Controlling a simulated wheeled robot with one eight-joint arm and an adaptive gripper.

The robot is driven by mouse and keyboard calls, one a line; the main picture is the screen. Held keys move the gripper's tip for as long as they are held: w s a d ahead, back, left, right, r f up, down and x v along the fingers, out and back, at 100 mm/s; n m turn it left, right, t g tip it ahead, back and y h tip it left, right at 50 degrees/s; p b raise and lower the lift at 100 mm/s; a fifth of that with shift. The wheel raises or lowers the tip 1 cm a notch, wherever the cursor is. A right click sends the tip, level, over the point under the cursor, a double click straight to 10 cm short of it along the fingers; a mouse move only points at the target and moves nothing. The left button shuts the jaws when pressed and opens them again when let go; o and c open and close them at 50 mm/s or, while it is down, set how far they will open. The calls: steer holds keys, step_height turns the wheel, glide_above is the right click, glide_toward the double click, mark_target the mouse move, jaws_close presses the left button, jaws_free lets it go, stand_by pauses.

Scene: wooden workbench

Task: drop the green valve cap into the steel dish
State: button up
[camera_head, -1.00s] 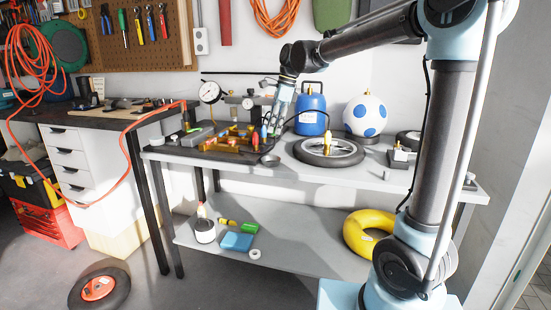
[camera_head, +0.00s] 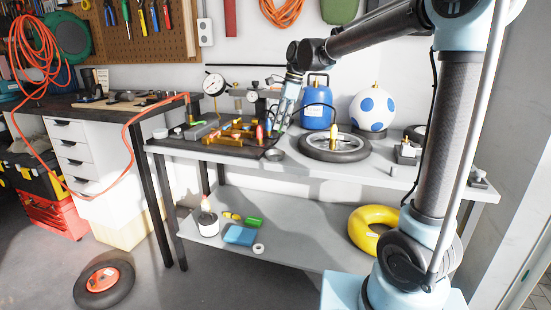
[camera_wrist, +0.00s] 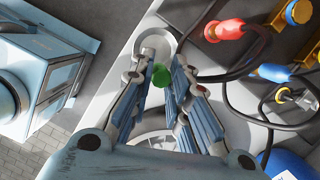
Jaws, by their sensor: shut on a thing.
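The green valve cap (camera_wrist: 161,76) is between the fingers of my gripper (camera_wrist: 165,66) in the wrist view, and the gripper is shut on it. The steel dish (camera_wrist: 144,32) is a round grey dish on the grey bench top, just beyond the fingertips in the wrist view. The fingers partly cover its near side. In the head view the dish (camera_head: 274,156) sits near the front of the bench, left of a wheel, with my gripper (camera_head: 272,139) just above and behind it. The cap is too small to make out there.
Brass fittings with red and blue plugs (camera_wrist: 225,29) and black cables lie right of the gripper in the wrist view. In the head view a spoked wheel (camera_head: 333,155), a blue jug (camera_head: 317,110) and a blue-spotted ball (camera_head: 373,110) stand to the right.

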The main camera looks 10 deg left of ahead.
steer(key=shift+f, duration=2)
steer(key=o, duration=0.8)
steer(key=v, duration=1.2)
steer(key=shift+d, duration=0.15)
